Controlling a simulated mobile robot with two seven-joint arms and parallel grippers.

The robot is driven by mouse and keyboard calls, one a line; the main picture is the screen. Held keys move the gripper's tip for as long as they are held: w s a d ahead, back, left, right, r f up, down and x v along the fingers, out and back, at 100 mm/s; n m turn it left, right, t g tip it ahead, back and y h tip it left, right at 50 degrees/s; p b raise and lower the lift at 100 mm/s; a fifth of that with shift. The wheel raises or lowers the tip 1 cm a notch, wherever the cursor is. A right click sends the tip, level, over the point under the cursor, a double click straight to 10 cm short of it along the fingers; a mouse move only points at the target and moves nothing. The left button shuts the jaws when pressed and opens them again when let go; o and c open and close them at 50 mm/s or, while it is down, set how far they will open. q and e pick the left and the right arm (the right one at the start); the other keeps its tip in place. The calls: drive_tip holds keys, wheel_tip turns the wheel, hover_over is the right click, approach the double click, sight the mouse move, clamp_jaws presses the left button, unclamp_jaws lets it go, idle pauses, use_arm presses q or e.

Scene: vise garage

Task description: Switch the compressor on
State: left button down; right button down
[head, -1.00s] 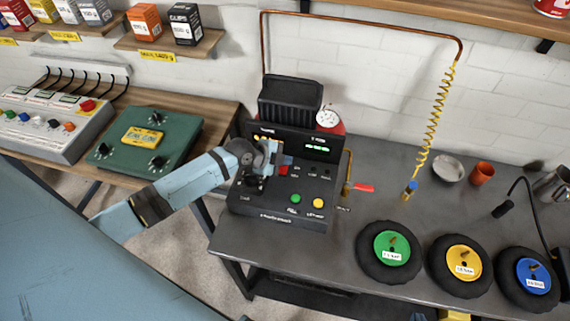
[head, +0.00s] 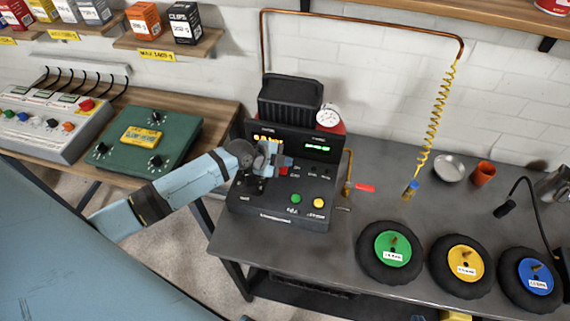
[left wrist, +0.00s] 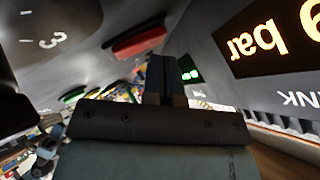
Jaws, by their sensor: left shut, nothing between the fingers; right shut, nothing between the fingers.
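The compressor's black control panel (head: 250,208) stands on the grey bench, with a black block and a round white gauge (head: 328,116) behind it. A red switch (head: 286,162) sits on the panel, partly hidden by my left gripper (head: 277,161). That gripper is shut and empty, low over the panel. In the left wrist view, the shut fingers (left wrist: 160,78) are close to the red switch (left wrist: 138,42); I cannot tell whether they touch. An orange display reading in bar (left wrist: 272,38) is lit, and a green display (head: 317,147) is lit too. My right gripper is not in view.
Green (head: 296,198) and yellow (head: 318,203) buttons sit at the panel's front. A red-handled valve (head: 363,188) is to its right. Three wheels, including a green-hubbed one (head: 390,247), lie on the bench. A green box (head: 173,148) is on the wooden bench at left.

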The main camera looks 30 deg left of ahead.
sight(284, 170)
use_arm(q)
drive_tip(key=shift+f, duration=0.25)
drive_tip(key=shift+r, duration=0.1)
idle(0.4)
drive_tip(key=shift+s+r+p, duration=0.1)
drive_tip(key=shift+r+p, duration=0.3)
drive_tip(key=shift+r, duration=0.2)
drive_tip(key=r+p, duration=0.4)
drive_tip(key=r, duration=0.1)
drive_tip(key=shift+s+d, duration=0.1)
drive_tip(key=shift+s, duration=0.25)
